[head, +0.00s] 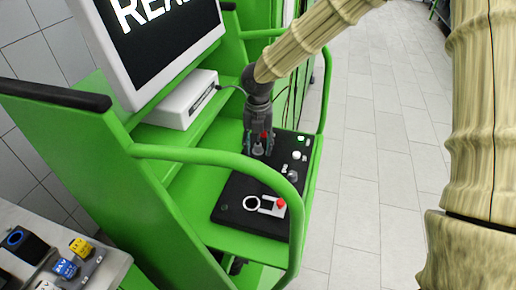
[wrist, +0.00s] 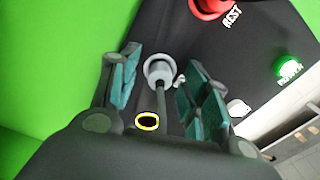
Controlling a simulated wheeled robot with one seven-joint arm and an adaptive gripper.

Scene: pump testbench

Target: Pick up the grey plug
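The grey plug (wrist: 160,69) shows in the wrist view as a light grey, round-topped piece with a darker stem or cable running down from it. It stands between the two teal-padded fingers of my gripper (wrist: 163,84), which are spread apart with visible gaps on both sides. In the head view my gripper (head: 258,146) points down over the far part of the black panel (head: 232,190). The grey plug (head: 258,150) is small there and partly hidden by the fingers. I cannot tell how high the fingertips are above the panel.
A red button (wrist: 208,5) and a lit green button (wrist: 288,66) are near my gripper. A yellow-rimmed ring (wrist: 147,121) lies below the plug. A green rail (head: 230,158) curves in front of the panel.

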